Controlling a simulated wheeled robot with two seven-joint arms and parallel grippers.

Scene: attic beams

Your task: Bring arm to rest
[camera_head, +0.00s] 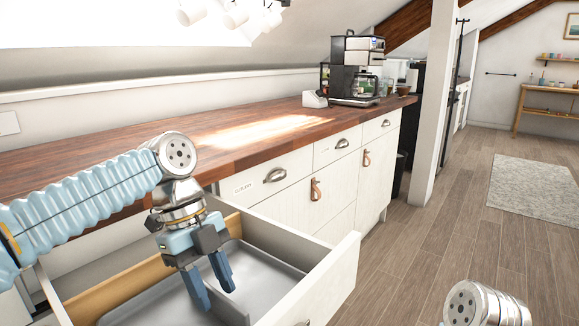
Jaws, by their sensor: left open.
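The brown counter (255,143) runs along the wall, with white cabinets (338,185) below. A coffee machine (356,72) stands at its far end. A white post (437,105) rises beyond. The wooden floor (440,240) at right is clear up to a grey rug (535,188).

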